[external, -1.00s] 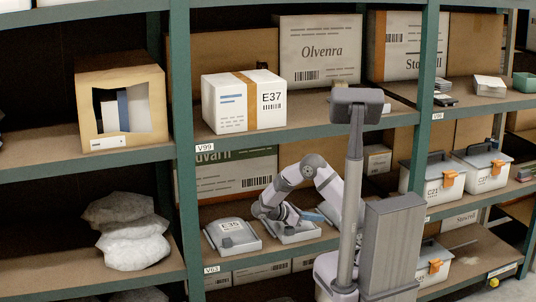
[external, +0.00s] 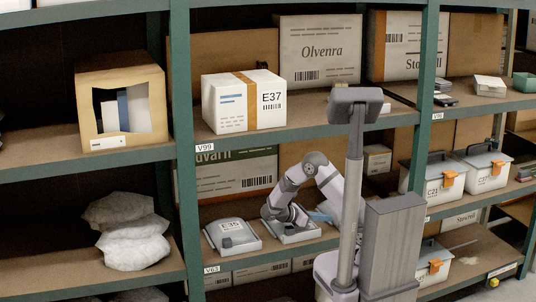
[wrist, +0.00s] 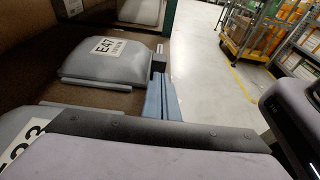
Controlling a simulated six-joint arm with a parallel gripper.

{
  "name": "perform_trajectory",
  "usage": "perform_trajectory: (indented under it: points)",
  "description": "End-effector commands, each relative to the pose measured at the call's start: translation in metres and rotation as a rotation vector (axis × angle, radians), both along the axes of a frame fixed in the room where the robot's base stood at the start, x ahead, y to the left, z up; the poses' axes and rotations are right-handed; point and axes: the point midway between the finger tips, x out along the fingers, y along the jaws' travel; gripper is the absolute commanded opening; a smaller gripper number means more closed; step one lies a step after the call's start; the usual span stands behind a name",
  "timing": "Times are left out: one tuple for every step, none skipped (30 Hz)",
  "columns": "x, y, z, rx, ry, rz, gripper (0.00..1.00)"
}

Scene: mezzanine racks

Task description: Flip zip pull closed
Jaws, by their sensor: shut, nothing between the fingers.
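Grey pouches or cases lie in a row on the shelf. In the wrist view one labelled E47 (wrist: 109,62) is at upper left, with a small dark piece (wrist: 158,63), possibly its zip pull, at its right edge. Part of another labelled case (wrist: 22,150) shows at lower left, largely hidden by my gripper body. Contact cannot be told.
The shelf above holds a white E37 box (external: 243,103). A green upright (external: 184,180) stands left of the cases. Bins with orange latches (external: 433,180) are at the right. Open aisle floor (wrist: 215,85) lies right of the shelf in the wrist view.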

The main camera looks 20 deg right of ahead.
Motion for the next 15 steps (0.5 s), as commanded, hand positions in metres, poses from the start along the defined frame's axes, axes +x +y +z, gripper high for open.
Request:
perform_trajectory:
  points:
    - [-0.001, -0.009, -0.003, -0.001, 0.001, -0.003, 0.00]
    - [-0.001, -0.013, -0.004, -0.001, 0.001, -0.003, 0.00]
    - [-0.001, -0.019, -0.006, 0.000, 0.002, -0.003, 0.00]
    - [-0.001, -0.023, -0.007, 0.000, 0.001, -0.003, 0.00]
    - [-0.001, -0.027, -0.008, -0.001, 0.001, -0.003, 0.00]
    - [-0.001, -0.032, -0.010, 0.000, 0.002, -0.002, 0.00]
    - [-0.001, -0.035, -0.011, 0.001, 0.001, -0.002, 0.00]
    - [-0.001, -0.038, -0.012, 0.000, 0.000, -0.002, 0.00]
    - [0.000, -0.042, -0.013, 0.000, 0.000, -0.002, 0.00]
    - [0.000, -0.044, -0.013, -0.001, -0.001, -0.001, 0.00]
    - [0.000, -0.046, -0.014, 0.000, 0.000, -0.001, 0.00]
    - [0.000, -0.048, -0.015, 0.001, 0.000, -0.001, 0.00]
    - [0.000, -0.049, -0.016, 0.001, 0.000, -0.001, 0.00]
    - [0.000, -0.051, -0.016, 0.001, -0.001, -0.001, 0.00]
    - [0.000, -0.052, -0.016, 0.001, 0.000, 0.000, 0.00]
